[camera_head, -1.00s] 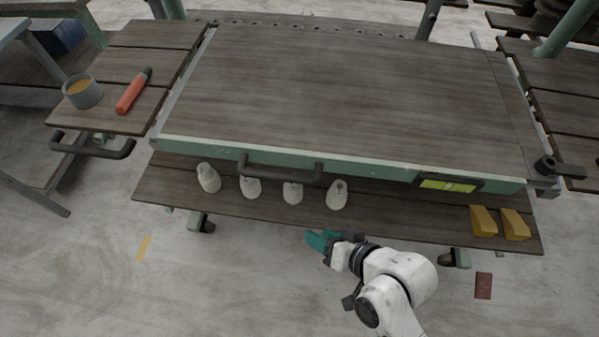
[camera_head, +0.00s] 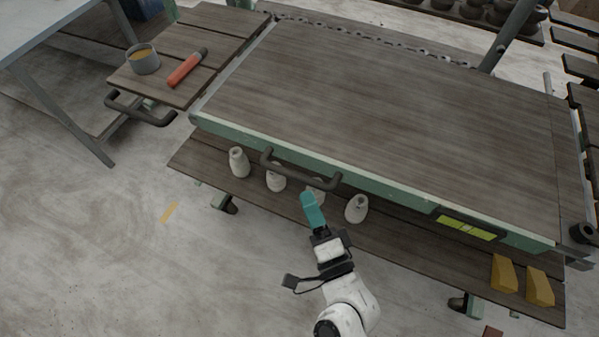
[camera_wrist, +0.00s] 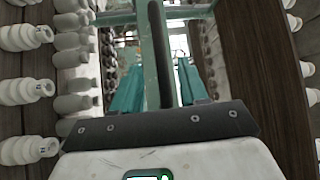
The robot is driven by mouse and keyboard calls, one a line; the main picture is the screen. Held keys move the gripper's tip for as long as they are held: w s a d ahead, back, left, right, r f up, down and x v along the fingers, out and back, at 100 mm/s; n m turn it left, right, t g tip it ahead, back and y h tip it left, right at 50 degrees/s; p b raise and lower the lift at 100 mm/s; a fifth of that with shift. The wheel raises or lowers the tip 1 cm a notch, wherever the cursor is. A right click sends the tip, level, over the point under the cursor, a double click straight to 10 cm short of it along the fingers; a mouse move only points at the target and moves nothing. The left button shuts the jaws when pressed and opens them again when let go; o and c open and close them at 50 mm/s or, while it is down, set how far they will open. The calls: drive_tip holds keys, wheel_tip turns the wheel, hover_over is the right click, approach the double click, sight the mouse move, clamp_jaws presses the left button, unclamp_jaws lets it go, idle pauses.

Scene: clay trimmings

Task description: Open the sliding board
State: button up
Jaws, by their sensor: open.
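The sliding board (camera_head: 380,110) is a wide dark wood panel with a pale green front edge. A dark bar handle (camera_head: 300,176) is fixed on that edge, left of its middle. My gripper (camera_head: 308,196) has teal fingers and is in front of and just below the handle, over the lower shelf. In the wrist view the handle (camera_wrist: 160,60) runs upright between my two teal fingers (camera_wrist: 155,88), which stand apart. I cannot tell how deep it sits between them. Nothing is held.
Several white bottles (camera_head: 356,208) stand on the lower shelf (camera_head: 400,235) under the board, one partly hidden by my gripper. Two yellow blocks (camera_head: 503,272) lie at its right. A side table at left holds a cup (camera_head: 143,60) and a red-handled tool (camera_head: 187,68).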

sight(298, 175)
drive_tip(key=p+x, duration=0.1)
drive_tip(key=x, duration=0.6)
drive_tip(key=shift+w+p, duration=0.1)
drive_tip(key=shift+p, duration=0.3)
clamp_jaws()
